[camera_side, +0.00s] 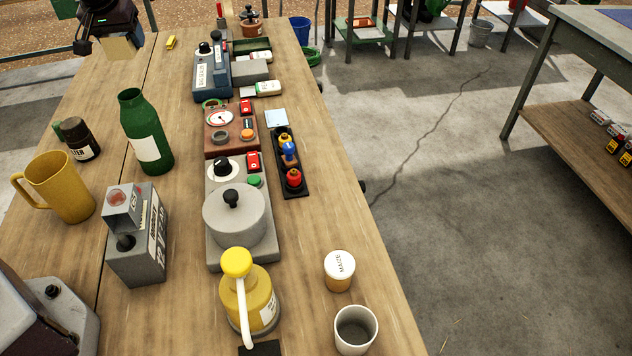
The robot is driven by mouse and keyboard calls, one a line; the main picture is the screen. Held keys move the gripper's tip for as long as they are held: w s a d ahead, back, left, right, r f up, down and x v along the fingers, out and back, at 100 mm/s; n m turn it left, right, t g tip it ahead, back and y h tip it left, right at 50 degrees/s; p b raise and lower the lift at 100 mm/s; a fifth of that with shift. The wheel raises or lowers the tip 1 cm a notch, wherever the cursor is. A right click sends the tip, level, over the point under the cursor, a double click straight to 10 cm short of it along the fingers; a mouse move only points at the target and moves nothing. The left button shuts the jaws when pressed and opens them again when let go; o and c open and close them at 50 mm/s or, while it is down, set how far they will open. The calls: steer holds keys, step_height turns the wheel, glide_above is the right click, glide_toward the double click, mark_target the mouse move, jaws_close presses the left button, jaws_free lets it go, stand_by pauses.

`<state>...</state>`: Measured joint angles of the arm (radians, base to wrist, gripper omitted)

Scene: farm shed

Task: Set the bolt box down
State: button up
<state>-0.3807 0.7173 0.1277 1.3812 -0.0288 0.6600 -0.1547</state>
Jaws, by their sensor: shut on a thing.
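My gripper (107,27) is at the top left of the side view, over the far left part of the wooden table (185,220). No lettering on the box can be made out. I cannot tell from this view how high the box is above the table.
A small yellow block (171,42) lies right of the box. A green bottle (146,132), a dark jar (80,139) and a yellow mug (57,187) stand nearer the camera. A blue-grey device (212,70) stands further right. Bare wood lies between box and bottle.

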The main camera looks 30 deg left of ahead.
steer(key=w+d+m+t+h, duration=0.1)
steer(key=w+d+m, duration=0.15)
steer(key=d, duration=0.45)
steer(key=w+d+m+h, duration=0.1)
steer(key=d+m, duration=0.3)
steer(key=d, duration=0.4)
steer(key=m+g+h, duration=0.5)
steer(key=m, duration=1.4)
glide_above(324, 241)
steer(key=a, duration=0.1)
step_height(324, 241, down, 16)
steer(key=shift+a+f, duration=0.1)
steer(key=shift+a, duration=0.05)
steer(key=shift+f, duration=2.2)
